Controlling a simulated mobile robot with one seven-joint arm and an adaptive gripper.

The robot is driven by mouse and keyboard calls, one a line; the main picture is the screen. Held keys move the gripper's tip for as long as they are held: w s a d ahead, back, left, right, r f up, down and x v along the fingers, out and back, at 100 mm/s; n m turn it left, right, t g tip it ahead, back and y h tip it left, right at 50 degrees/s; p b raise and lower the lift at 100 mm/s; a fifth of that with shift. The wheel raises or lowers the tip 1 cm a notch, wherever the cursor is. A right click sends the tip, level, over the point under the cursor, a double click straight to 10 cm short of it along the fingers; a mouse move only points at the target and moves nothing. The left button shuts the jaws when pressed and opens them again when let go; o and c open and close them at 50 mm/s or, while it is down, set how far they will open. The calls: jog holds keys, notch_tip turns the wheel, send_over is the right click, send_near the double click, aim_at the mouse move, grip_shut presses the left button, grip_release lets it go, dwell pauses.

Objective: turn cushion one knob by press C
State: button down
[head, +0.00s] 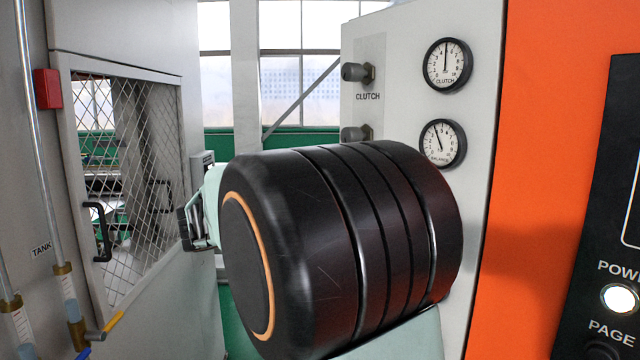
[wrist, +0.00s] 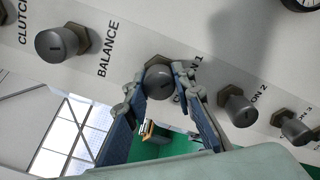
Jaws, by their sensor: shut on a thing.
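In the wrist view the cushion one knob (wrist: 159,76) is a dark grey round knob on a hex base. It sits between the BALANCE label and a partly covered label ending in 1. My gripper (wrist: 158,88) has one finger on each side of this knob and is shut on it. The right finger covers most of the label. How far the knob is turned cannot be told.
The balance knob (wrist: 62,43) and the cushion 2 knob (wrist: 238,110) flank the held knob closely. Another knob (wrist: 297,130) stands further right. In the head view the clutch knob (head: 357,72) and two gauges (head: 447,65) are on the pale panel. A mesh door (head: 125,170) is at left.

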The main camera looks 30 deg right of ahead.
jog(key=shift+n+p, duration=0.75)
jog(key=shift+n, duration=0.15)
jog(key=c, duration=1.6)
grip_release()
jog(key=a, duration=1.2)
jog(key=shift+s, duration=0.15)
